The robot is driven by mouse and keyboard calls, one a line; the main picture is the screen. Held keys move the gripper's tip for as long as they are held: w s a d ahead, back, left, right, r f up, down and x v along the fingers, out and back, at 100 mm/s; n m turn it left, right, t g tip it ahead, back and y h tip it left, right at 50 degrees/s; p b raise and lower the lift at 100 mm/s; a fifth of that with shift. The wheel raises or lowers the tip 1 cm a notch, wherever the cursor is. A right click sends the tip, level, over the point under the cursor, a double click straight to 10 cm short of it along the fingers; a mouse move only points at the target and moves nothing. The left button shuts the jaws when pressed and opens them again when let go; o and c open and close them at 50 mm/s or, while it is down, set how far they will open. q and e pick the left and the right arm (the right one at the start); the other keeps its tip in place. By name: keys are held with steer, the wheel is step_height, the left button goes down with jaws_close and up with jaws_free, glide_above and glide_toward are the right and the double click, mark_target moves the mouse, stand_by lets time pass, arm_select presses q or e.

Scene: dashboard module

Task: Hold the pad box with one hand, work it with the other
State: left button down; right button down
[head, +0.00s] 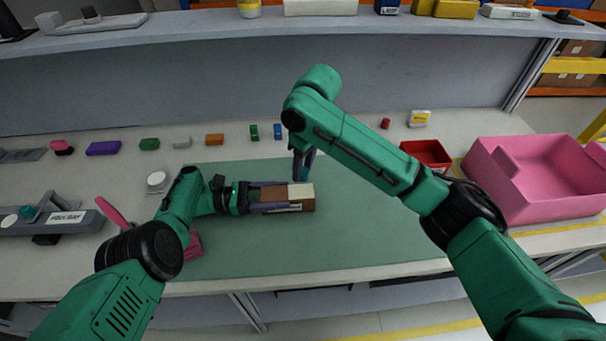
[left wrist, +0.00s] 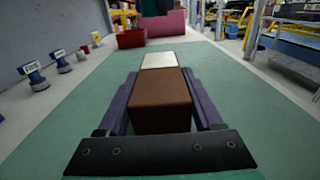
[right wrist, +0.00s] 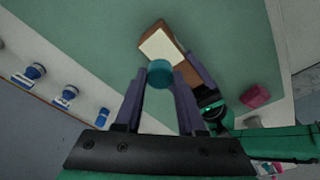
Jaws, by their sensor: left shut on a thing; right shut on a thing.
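The pad box (head: 271,207) is a brown block with a cream pad area (head: 301,191) at its right end, lying on the green mat. My left gripper (head: 284,197) is shut on it from the left, one finger along each long side. The left wrist view shows the brown box (left wrist: 162,100) between the fingers, its cream part (left wrist: 159,60) beyond. My right gripper (head: 304,178) points down at the box's far side. In the right wrist view it (right wrist: 160,75) is shut on a short teal round piece (right wrist: 160,72) beside the cream part. I cannot tell whether they touch.
The green mat (head: 368,235) is clear to the right. A red tray (head: 427,154) and a large pink bin (head: 535,180) stand at the right. Several small coloured blocks and stamps line the back. A grey holder (head: 60,222) stands at the far left. A shelf overhangs the back.

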arm_select(q)
jaws_free()
